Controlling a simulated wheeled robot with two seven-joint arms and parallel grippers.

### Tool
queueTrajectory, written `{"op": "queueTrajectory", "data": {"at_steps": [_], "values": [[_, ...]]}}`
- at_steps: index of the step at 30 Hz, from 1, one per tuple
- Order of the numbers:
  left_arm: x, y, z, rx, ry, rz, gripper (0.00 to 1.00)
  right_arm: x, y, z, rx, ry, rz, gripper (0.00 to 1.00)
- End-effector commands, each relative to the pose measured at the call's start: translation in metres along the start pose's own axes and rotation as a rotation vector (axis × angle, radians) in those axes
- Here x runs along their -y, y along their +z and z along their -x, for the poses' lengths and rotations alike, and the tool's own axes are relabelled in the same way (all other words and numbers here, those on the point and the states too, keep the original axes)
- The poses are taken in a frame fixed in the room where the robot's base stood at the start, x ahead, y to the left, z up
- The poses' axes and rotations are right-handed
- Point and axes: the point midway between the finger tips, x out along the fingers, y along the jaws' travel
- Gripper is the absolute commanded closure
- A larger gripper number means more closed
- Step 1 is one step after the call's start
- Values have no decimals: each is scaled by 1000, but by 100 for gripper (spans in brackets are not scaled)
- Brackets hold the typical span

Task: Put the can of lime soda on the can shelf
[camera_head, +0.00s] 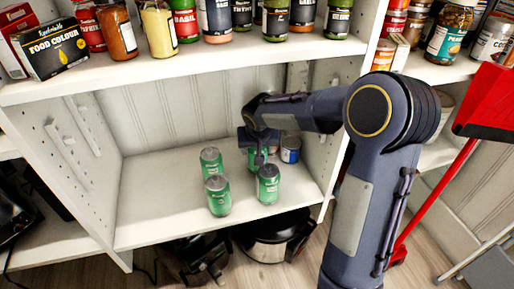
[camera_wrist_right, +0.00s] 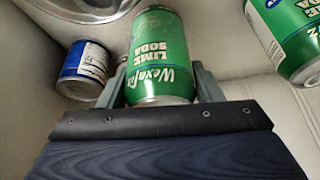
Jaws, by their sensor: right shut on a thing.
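My right gripper (camera_head: 256,142) reaches into the lower shelf bay from the right and is shut on a green can of lime soda (camera_head: 252,162). In the right wrist view the can (camera_wrist_right: 160,60) sits between the two fingers, its "LIME SODA" label showing. The arm hides part of it in the head view, and I cannot tell whether it touches the shelf. Three other green cans stand on the white can shelf (camera_head: 150,205): one at left (camera_head: 211,160), one front left (camera_head: 218,196), one front right (camera_head: 268,185). My left gripper is not in view.
A blue and white tin (camera_head: 290,149) stands just right of the held can; it also shows in the wrist view (camera_wrist_right: 86,70). Jars and boxes fill the shelf above (camera_head: 200,80). The shelf's left part is clear. A dark pot (camera_head: 270,240) sits below.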

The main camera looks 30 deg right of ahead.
Motion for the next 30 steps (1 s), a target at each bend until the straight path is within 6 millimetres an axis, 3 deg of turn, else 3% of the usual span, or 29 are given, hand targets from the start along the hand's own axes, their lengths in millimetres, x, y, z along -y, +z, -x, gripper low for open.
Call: {"op": "queueTrajectory", "data": {"at_steps": [8,9,13,23,30], "values": [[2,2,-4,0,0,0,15,0,2,-4,-2,-1,0,75],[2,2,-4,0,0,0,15,0,2,-5,0,0,1,37],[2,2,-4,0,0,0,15,0,2,-5,0,0,0,20],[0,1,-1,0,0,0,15,0,1,-1,0,0,0,19],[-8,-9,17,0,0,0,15,0,-5,35,-3,-2,0,19]]}}
